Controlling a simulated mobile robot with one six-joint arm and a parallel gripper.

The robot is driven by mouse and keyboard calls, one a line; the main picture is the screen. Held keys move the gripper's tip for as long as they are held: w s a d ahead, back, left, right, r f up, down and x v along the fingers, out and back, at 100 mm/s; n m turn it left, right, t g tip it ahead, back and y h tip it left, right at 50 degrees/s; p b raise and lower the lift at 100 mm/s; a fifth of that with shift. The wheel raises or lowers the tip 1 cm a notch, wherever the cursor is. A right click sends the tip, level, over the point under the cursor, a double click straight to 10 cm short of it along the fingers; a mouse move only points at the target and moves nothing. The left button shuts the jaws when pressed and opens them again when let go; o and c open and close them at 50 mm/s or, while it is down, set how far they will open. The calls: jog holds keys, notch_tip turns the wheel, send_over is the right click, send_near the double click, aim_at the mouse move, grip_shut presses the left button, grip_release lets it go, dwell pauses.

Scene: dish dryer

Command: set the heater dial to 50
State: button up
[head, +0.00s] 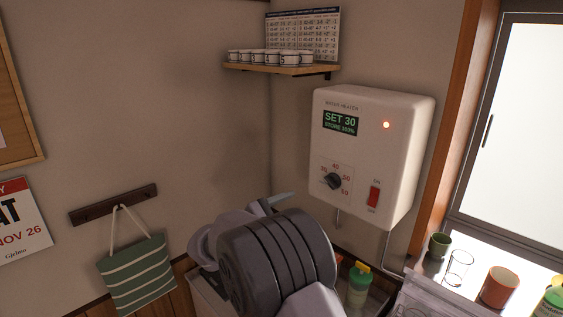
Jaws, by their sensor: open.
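The white water heater (371,150) hangs on the wall at centre right. Its green display (340,123) reads SET 30, with a smaller line below. The dark round heater dial (332,181) is low on the heater's front, at the left. Printed numbers stand around it, with 40 at the top, 50 to the right and 60 at the lower right. The exact direction of its pointer is too small to tell. I cannot make out my gripper or its fingertips. My grey arm is in the foreground, below and left of the dial.
A red switch (374,197) sits right of the dial, and a small lamp (386,125) glows above it. A shelf (282,69) with several cups is at upper left of the heater. A striped bag (138,275) hangs at left. Cups stand on the window ledge at right.

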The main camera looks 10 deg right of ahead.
jog(key=w+a+n+t, duration=0.1)
jog(key=w+a, duration=0.1)
send_near(329, 183)
jog(key=x, duration=0.9)
jog(key=shift+r, duration=0.1)
jog(key=c, duration=1.4)
jog(key=shift+o, duration=0.2)
